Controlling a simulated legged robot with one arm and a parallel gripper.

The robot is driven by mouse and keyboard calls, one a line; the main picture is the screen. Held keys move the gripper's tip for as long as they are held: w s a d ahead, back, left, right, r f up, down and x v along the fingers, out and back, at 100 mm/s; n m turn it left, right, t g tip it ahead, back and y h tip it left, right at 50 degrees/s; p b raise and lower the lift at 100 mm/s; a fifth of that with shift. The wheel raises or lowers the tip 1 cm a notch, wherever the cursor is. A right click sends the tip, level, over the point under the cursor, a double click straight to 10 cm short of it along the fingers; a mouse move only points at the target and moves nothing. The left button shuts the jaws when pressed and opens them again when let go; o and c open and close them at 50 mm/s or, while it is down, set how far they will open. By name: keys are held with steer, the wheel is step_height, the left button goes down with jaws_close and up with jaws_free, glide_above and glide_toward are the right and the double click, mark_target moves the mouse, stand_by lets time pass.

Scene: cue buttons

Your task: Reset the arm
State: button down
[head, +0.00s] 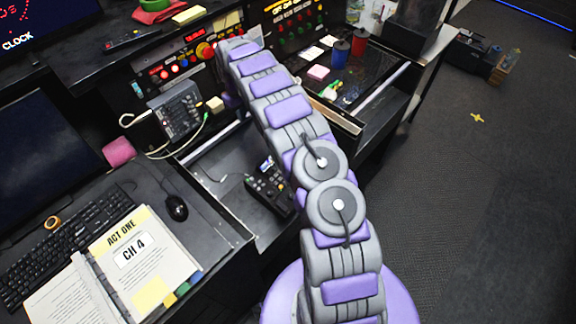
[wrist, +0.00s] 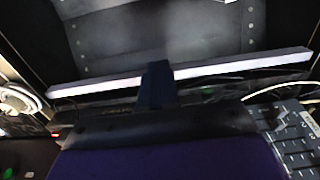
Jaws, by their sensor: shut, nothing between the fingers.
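My arm is purple and grey and reaches from the bottom of the head view up to the button console at the top. My gripper shows in the wrist view (wrist: 157,72) as a dark, narrow shape at the middle, with its fingers together and nothing between them. In the head view the far end of my arm is beside the console, and the fingers cannot be made out there. A row of lit red and orange buttons (head: 204,50) is just left of the arm's end. Another panel of red and green buttons (head: 296,26) is to its right.
A grey keypad device (head: 175,112) with cables stands left of the arm. A black controller (head: 270,184) lies below it. An open binder (head: 142,262), keyboard (head: 62,248) and mouse (head: 175,207) are on the left desk. Red (head: 360,42) and blue (head: 340,54) cups stand right. Open floor is at right.

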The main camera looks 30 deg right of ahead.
stand_by(0.4)
steer(key=s+r+m+g+h, duration=0.1)
steer(key=s+r+m, duration=0.2)
steer(key=s+r, duration=1.75)
steer(key=s+a+b, duration=0.1)
steer(key=s+a, duration=0.2)
steer(key=s, duration=1.4)
steer(key=s+a+m+y, duration=0.1)
steer(key=s+a, duration=0.2)
steer(key=s, duration=1.4)
steer(key=shift+s+a+r+g+b, duration=0.2)
steer(key=shift+a+r+g+b, duration=0.1)
steer(key=shift+r+g+b, duration=0.1)
